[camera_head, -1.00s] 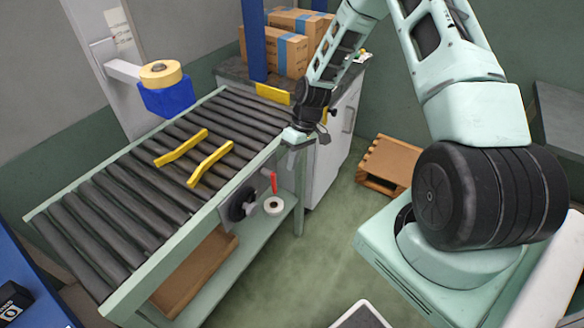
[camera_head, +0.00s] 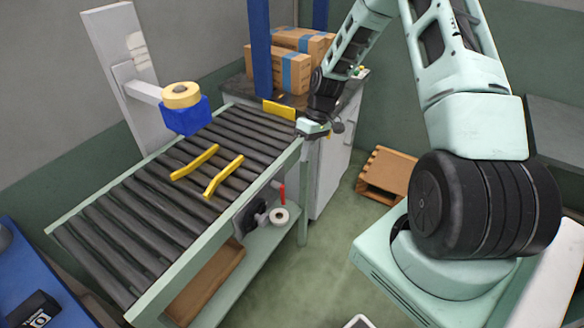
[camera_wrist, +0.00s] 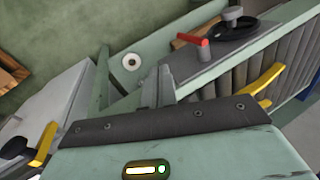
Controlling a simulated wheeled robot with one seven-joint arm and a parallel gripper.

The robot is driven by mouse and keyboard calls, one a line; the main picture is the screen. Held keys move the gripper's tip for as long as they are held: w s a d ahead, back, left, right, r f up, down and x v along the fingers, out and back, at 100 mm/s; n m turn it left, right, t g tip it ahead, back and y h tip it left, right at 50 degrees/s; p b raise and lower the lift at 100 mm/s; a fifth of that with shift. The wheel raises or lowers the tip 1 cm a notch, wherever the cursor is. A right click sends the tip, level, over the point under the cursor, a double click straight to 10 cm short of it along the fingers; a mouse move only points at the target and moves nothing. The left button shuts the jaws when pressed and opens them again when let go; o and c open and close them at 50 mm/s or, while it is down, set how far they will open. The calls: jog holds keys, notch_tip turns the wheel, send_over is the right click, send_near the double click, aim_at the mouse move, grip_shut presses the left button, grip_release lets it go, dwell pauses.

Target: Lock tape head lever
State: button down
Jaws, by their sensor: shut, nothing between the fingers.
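The red lever (camera_head: 282,193) stands about upright on the side of the roller conveyor, beside a black handwheel (camera_head: 250,216). The taping unit, a blue block (camera_head: 187,117) with a yellow tape roll (camera_head: 181,95), hangs on a white arm over the far side of the rollers. My gripper (camera_head: 313,128) is shut and empty at the conveyor's right end corner, above and apart from the lever. The gripper (camera_wrist: 150,90) also shows in the wrist view.
Two yellow guide bars (camera_head: 195,162) lie across the rollers (camera_head: 110,230). A blue post (camera_head: 260,40) and cardboard boxes (camera_head: 300,60) stand behind. A wooden pallet (camera_head: 385,175) lies on the open floor.

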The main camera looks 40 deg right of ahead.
jog(key=s+a+f+p, duration=0.1)
jog(key=a+f, duration=0.6)
jog(key=f, duration=0.2)
jog(key=shift+p, duration=0.4)
jog(key=shift+s+a+f, duration=0.15)
jog(key=shift+a+f, duration=0.05)
jog(key=shift+a, duration=0.35)
